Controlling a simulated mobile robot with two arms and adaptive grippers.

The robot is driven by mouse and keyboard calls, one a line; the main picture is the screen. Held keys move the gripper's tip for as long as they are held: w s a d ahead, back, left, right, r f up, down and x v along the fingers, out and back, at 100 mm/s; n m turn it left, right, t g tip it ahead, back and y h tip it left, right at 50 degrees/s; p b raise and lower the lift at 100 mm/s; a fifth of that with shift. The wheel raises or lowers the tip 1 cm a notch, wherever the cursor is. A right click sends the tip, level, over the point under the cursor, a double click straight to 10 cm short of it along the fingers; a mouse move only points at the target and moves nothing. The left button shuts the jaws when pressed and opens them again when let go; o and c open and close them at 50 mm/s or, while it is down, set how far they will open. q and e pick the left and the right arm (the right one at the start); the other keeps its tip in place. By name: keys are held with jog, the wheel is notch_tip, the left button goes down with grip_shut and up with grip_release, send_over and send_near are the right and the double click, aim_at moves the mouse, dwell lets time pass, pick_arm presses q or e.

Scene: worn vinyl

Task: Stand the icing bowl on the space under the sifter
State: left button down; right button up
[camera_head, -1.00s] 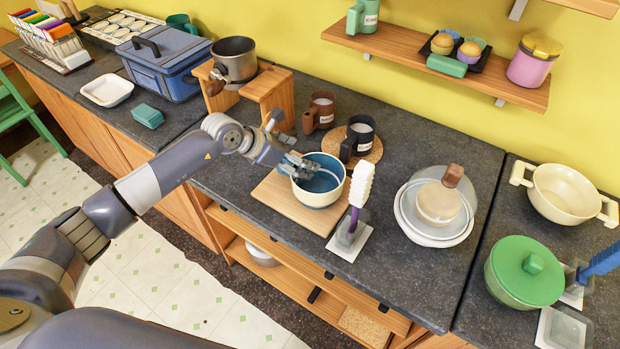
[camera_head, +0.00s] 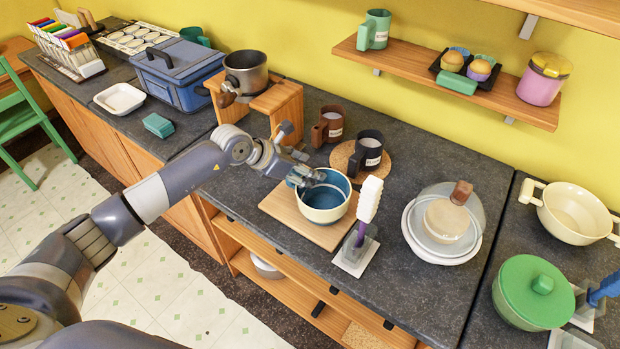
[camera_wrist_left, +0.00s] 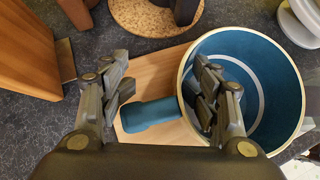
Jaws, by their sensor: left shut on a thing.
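The icing bowl (camera_head: 326,212), cream outside and blue inside, is upright at the wooden board (camera_head: 284,202). A teal handle (camera_wrist_left: 150,114) on its side shows in the left wrist view. My left gripper (camera_head: 308,178) is shut on the bowl, one finger inside it and the other beyond the handle. I cannot tell whether the bowl is slightly lifted. The sifter (camera_head: 246,75), a grey metal pot with a brown handle, sits on a wooden stand (camera_head: 288,104) at the back left. The space under it is mostly hidden by the stand's legs. My right gripper is not in view.
Two dark mugs (camera_head: 328,124) (camera_head: 368,152) stand behind the bowl, one on a cork mat (camera_head: 343,157). A domed dish (camera_head: 446,222) stands farther right. Bare counter lies between board and stand.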

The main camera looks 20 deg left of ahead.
pick_arm(q)
jog(key=shift+r+b, duration=0.3)
jog(key=shift+r, duration=0.05)
jog(key=s+r+b, duration=0.4)
jog(key=s+b, duration=0.3)
jog(key=s, duration=0.9)
jog(key=shift+a+r, duration=0.15)
jog(key=s, duration=0.1)
jog(key=s+a+m+g, duration=0.1)
jog(key=s, duration=0.1)
jog(key=s+m+h, duration=0.1)
jog(key=s, duration=0.1)
jog(key=shift+a, duration=0.4)
jog(key=shift+w+d, duration=0.1)
jog(key=shift+d, duration=0.05)
dwell(1.9)
